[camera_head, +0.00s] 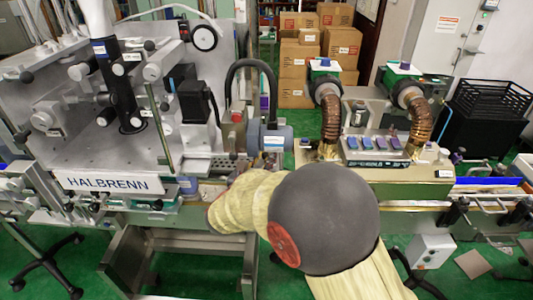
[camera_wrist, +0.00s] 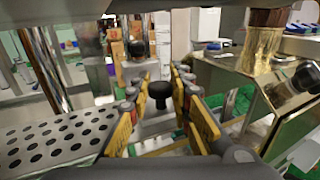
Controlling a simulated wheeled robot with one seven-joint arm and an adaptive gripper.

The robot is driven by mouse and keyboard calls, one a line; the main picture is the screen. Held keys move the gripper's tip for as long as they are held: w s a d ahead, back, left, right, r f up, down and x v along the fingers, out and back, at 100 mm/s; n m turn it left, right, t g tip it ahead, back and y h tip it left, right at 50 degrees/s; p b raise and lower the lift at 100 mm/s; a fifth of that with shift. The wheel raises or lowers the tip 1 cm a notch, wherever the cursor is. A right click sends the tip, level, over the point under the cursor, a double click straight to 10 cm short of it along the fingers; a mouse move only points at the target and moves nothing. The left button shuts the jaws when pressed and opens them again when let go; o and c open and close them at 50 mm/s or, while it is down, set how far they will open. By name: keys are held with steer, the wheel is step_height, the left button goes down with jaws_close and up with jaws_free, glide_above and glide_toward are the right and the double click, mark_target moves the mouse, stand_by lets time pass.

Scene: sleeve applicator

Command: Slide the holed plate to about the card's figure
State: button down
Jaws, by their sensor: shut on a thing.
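The holed plate (camera_wrist: 48,142) is a grey metal sheet with rows of dark round holes. It lies at the lower left of the wrist view, beside my gripper's left finger. My gripper (camera_wrist: 159,98) shows yellow fingers with grey joints, one on each side of a black round knob (camera_wrist: 160,90). It is shut on this knob; the exact contact is hard to see. Whether the knob is fixed to the plate cannot be told. In the head view my own arm covers the gripper. I cannot make out the card or its figure.
The HALBRENN machine (camera_head: 115,184) stands at the left of the head view. A unit with two brown ribbed hoses (camera_head: 330,120) stands right of my arm. Cardboard boxes (camera_head: 293,88) and a black crate (camera_head: 487,115) are behind. Green floor shows in front.

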steer(key=c, duration=1.7)
jaws_free()
steer(key=shift+o, duration=0.3)
steer(key=shift+s, duration=0.1)
steer(key=v, duration=1.2)
